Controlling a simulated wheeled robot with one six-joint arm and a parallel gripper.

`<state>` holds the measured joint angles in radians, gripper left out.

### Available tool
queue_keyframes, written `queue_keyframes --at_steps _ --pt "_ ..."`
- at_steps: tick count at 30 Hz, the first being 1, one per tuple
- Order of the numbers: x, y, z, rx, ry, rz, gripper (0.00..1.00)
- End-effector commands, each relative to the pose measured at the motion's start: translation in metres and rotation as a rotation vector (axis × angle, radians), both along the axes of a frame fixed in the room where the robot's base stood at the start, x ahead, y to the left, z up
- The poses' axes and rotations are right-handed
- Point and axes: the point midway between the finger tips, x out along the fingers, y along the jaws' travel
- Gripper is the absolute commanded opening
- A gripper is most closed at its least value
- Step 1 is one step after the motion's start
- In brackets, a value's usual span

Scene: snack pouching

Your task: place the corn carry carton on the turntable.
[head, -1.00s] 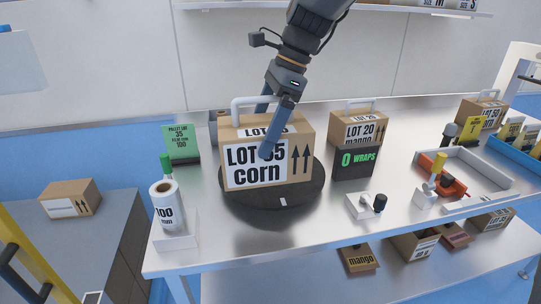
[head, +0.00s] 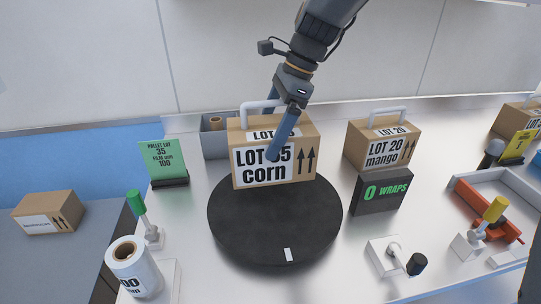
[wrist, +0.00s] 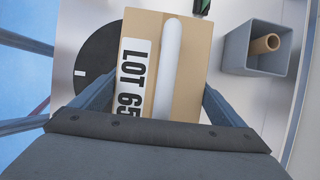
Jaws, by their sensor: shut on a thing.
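The corn carry carton (head: 304,172) is a brown box with a white handle and a "corn" label, upright in the head view. The round black turntable (head: 262,232) shows below and in front of the carton. The carton overlaps its back part; I cannot tell whether they touch. In the wrist view the carton (wrist: 190,85) is between both fingers, its label reading "LOT 65", and part of the turntable (wrist: 92,70) shows beside it.
A grey bin (head: 214,144) with a roll stands behind the carton. The mango carton (head: 358,150) and dark "0 WRAPS" sign (head: 382,192) are to the right. A green sign (head: 162,160) and film roll (head: 133,266) are to the left.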

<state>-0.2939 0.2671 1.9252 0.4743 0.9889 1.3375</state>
Motion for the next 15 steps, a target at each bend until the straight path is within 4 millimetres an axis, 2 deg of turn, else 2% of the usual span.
queue_keyframes --at_steps 3,8,15 --pt "0.000 -0.001 -0.012 0.001 0.001 -0.004 0.51" --pt "0.001 -0.001 -0.020 0.001 0.000 -0.004 0.51" --pt "0.000 -0.001 -0.049 0.001 0.002 -0.004 0.51"
